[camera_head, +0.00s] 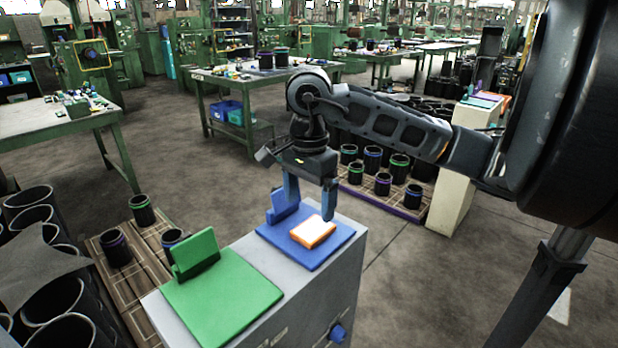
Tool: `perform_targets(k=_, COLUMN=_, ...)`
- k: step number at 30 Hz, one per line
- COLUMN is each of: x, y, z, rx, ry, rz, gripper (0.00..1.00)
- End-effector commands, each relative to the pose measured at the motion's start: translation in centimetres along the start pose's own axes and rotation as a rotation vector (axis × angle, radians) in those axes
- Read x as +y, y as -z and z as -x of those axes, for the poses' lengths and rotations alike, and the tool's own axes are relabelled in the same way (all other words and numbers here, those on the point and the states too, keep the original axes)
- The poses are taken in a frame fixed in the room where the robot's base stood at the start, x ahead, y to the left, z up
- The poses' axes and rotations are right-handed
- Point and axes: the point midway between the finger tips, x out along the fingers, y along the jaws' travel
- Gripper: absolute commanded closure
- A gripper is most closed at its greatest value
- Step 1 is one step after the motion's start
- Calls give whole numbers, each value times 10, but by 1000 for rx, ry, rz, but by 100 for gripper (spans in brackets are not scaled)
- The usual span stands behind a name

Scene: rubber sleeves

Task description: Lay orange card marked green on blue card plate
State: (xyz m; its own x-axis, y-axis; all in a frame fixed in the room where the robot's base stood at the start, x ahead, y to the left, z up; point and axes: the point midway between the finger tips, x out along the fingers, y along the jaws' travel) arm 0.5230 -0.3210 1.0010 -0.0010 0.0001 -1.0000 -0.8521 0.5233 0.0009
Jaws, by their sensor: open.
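The blue card plate (334,246) lies on the grey cabinet top, with an upright blue piece (282,205) at its back left. An orange card (313,233), its top washed out bright, appears to lie flat on the plate near its middle. No green mark can be made out on it. My gripper (310,212) points down just above and behind the card, fingers apart, with nothing seen between them. The right fingertip overlaps the card's back edge in the picture; contact cannot be told.
A green plate (222,300) with an upright green piece (195,254) shares the cabinet top (280,319). Black sleeves (142,210) stand on pallets to the left and behind. A pale stand (452,200) with coloured plates is at right. Open floor lies between.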

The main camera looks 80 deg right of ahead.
Motion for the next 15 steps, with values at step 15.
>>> perform_targets(k=15, x=0, y=0, z=55, rx=0, ry=0, rz=1, gripper=9)
